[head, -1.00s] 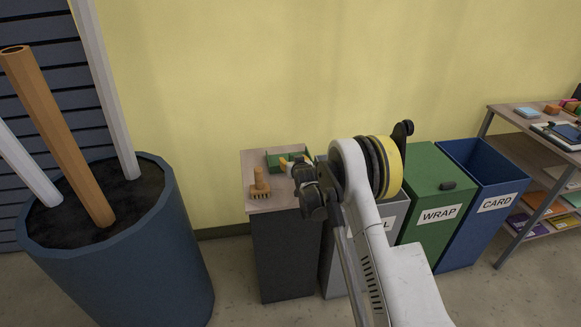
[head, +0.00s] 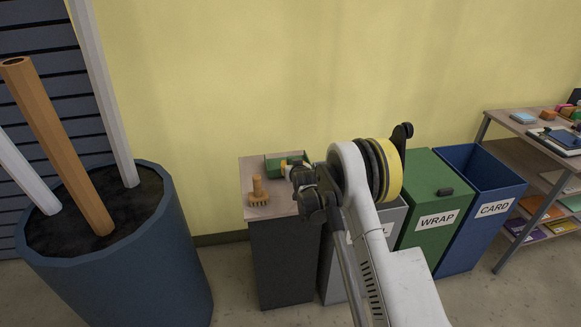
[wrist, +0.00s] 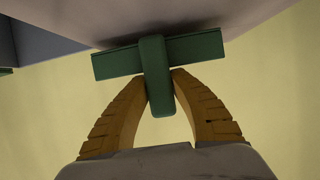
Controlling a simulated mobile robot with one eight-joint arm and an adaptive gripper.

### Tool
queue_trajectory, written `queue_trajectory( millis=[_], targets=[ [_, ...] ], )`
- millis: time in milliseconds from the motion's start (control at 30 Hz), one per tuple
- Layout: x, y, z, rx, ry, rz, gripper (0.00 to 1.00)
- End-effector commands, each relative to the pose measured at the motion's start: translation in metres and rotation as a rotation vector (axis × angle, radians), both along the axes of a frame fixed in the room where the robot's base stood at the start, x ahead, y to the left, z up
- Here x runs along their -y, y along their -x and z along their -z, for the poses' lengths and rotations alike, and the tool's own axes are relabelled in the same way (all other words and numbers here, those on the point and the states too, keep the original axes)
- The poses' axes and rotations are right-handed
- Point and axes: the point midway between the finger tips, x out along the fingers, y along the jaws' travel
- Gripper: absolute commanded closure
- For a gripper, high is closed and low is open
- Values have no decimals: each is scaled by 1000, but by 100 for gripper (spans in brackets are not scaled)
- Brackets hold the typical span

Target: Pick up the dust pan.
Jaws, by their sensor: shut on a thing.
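The green dust pan (head: 272,164) is at the back of the small cabinet's top in the head view, partly hidden by my gripper. In the wrist view its dark green body (wrist: 112,63) spans the middle, with its handle (wrist: 155,70) pointing between my fingers. My gripper (wrist: 161,82) has its yellow fingers closed on that handle, one on each side. In the head view my gripper (head: 287,167) reaches over the cabinet top from the right. I cannot tell whether the pan still touches the surface.
A wooden brush (head: 258,190) stands on the cabinet top (head: 281,207), left of my gripper. Labelled grey, green (head: 428,200) and blue (head: 483,190) bins stand to the right. A large blue tub (head: 125,255) with poles is at the left. A yellow wall is behind.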

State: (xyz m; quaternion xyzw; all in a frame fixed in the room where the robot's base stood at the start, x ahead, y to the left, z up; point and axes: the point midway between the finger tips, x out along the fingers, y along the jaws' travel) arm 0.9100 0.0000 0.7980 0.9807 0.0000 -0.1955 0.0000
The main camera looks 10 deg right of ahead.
Motion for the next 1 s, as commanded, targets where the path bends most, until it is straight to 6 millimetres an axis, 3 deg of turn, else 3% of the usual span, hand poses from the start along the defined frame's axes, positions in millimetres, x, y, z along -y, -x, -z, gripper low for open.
queue_trajectory(
  millis=[133,400,633,833,1000],
  targets=[
    [3,0,-32,1,-1,1,100],
    [69,5,-68,1,-2,5,100],
    [106,7,-88,0,-1,3,100],
    [111,24,-111,-5,-1,-16,100],
    [96,74,-151,-18,-1,-63,100]
  ],
)
